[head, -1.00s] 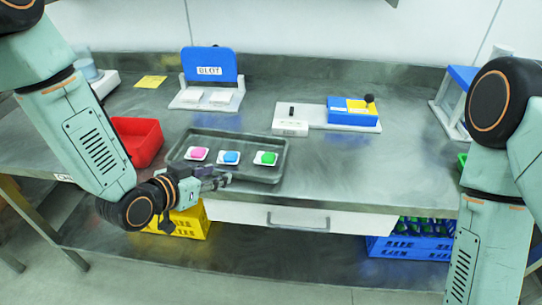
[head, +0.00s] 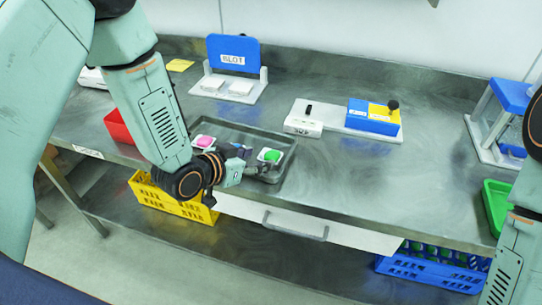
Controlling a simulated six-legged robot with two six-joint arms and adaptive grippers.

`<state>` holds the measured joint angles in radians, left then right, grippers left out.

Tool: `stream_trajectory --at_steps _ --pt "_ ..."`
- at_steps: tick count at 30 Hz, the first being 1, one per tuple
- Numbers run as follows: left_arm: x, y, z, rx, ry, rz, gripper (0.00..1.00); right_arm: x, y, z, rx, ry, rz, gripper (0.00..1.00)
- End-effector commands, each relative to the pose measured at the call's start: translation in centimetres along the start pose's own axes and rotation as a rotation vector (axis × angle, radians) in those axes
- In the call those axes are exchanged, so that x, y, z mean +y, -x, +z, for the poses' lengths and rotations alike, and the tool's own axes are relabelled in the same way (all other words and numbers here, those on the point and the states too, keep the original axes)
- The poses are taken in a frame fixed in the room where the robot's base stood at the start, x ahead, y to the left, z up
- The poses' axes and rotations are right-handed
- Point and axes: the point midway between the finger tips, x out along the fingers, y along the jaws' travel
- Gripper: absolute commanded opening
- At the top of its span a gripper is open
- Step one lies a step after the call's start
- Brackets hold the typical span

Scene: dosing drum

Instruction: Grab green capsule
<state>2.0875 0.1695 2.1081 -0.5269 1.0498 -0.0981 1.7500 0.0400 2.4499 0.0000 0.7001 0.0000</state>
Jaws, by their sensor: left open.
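The green capsule (head: 271,155) sits in a small white dish at the right end of the dark grey tray (head: 285,171) on the steel table. The pink capsule (head: 204,141) sits in its own dish at the tray's left. The blue capsule is mostly hidden behind my left gripper. My left gripper (head: 262,168) is open over the tray, with its fingertips just in front of the green capsule's dish; I cannot tell if they touch it. My right arm shows at the right edge, but its gripper is out of view.
A white block (head: 303,118) and a blue and yellow box with a black knob (head: 373,118) stand behind the tray. The BLOT stand (head: 232,53) is at the back. A red bin (head: 118,127) is left, a green bin (head: 496,205) right. The table right of the tray is clear.

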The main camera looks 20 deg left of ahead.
Motion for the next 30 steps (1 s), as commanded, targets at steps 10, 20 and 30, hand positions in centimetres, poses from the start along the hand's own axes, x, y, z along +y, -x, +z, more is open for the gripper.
stream_trajectory --at_steps 10,20,30 --pt "-0.3 -3.9 -0.1 -0.001 0.000 0.000 0.56 0.0 -0.3 0.0 0.000 0.000 0.000 0.40" --pt "-0.2 -4.1 -0.2 0.000 0.001 -0.001 0.48 0.0 -0.3 0.0 0.000 0.000 0.000 0.40" --pt "-0.1 -4.2 -0.3 0.000 0.001 -0.001 0.30 0.0 -0.3 0.0 0.000 0.000 0.000 0.40"
